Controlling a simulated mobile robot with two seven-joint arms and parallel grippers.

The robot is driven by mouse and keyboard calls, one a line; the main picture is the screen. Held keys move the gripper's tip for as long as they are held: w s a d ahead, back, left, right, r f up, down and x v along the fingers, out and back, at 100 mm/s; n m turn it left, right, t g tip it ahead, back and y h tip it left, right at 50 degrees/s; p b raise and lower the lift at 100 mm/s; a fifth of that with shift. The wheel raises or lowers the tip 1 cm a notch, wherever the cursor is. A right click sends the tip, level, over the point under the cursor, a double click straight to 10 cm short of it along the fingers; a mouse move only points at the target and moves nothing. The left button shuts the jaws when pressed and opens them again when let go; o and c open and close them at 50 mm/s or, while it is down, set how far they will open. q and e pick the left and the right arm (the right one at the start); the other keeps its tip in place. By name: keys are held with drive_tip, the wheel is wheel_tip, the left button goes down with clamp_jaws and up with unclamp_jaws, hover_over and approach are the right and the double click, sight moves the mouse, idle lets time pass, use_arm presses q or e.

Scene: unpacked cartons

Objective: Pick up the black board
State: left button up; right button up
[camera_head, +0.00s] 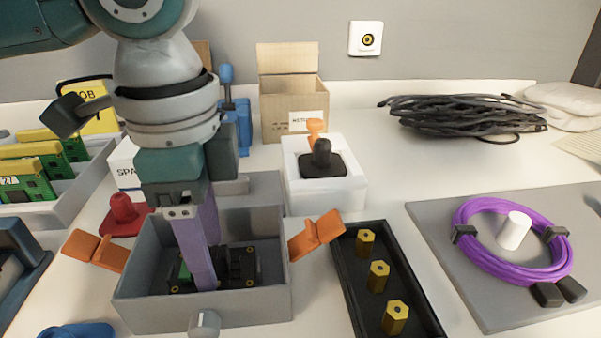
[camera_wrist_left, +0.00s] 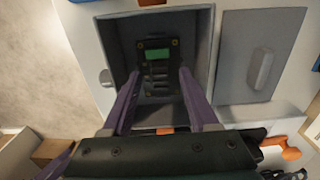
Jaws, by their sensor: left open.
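The black board (camera_head: 240,268) lies in the open grey box (camera_head: 205,313). It carries a green part and dark raised blocks, with small brass-coloured spots near its corners. It also shows in the left wrist view (camera_wrist_left: 146,54), inside the box. My left gripper (camera_head: 206,282) points down into the box with its long purple fingers. In the wrist view the fingers of the left gripper (camera_wrist_left: 159,76) stand apart, one on each side of the board, with nothing seen clamped. Whether the fingertips touch it, I cannot tell. My right gripper is not in view.
Orange clips (camera_head: 316,235) flank the box. A black tray (camera_head: 346,260) with brass standoffs lies to the right. A grey plate (camera_head: 440,232) bears a purple cable coil (camera_head: 480,256). A rack with green boards (camera_head: 25,180) stands left. A white box (camera_head: 325,195) and carton (camera_head: 286,95) stand behind.

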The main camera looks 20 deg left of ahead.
use_arm(q)
clamp_jaws()
idle(0.3)
idle(0.3)
